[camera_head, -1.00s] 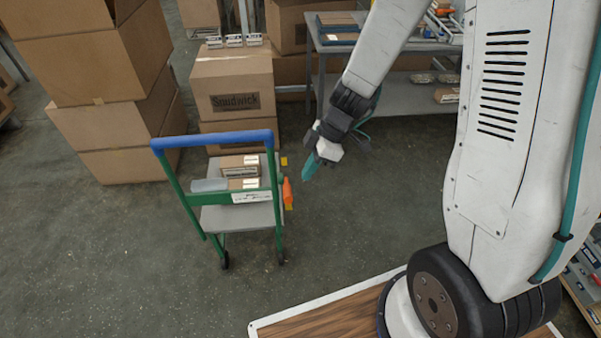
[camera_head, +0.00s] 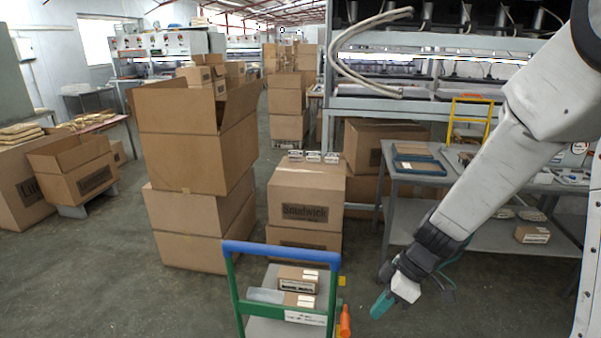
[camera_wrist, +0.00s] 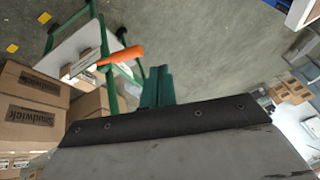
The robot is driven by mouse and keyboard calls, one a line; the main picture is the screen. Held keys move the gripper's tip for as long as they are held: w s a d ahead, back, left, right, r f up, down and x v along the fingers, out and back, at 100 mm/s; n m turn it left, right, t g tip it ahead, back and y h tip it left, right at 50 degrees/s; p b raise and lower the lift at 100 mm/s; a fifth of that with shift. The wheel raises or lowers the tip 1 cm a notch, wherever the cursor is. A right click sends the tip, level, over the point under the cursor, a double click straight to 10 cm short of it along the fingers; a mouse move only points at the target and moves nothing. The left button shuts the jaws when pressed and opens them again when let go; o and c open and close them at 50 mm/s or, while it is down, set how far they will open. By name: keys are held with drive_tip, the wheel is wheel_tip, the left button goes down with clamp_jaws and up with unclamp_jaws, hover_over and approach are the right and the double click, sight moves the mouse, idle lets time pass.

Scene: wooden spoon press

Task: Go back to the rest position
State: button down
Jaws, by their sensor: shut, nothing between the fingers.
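My gripper (camera_head: 382,305) hangs at the end of my arm, right of the green cart and above the floor. Its teal fingers are together with nothing between them. In the wrist view the closed fingers (camera_wrist: 157,88) point at bare concrete floor. The cart (camera_head: 283,249) has a blue handle and a green frame, and its lower part is cut off by the picture's bottom edge. It also shows in the wrist view, beside an orange object (camera_wrist: 122,57).
A grey workbench (camera_head: 400,174) with blue trays stands behind my arm. Stacked cardboard boxes (camera_head: 190,160) and a Soudwick box (camera_head: 305,211) stand left of it. Open floor lies at the left and around my gripper. Shelving (camera_head: 400,105) rises behind the bench.

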drive_tip(key=s+d+r+m+t+h, duration=0.1)
drive_tip(key=s+d+r+m+h, duration=0.1)
drive_tip(key=s+r+m, duration=0.4)
drive_tip(key=s+d+r+m+h, duration=0.3)
drive_tip(key=s+r+m, duration=0.3)
drive_tip(key=s+r, duration=0.6)
wheel_tip(320, 180, up, 4)
drive_tip(key=shift+d+f+m+t+h, duration=0.3)
drive_tip(key=shift+d+m+t, duration=0.1)
drive_tip(key=shift+d, duration=0.45)
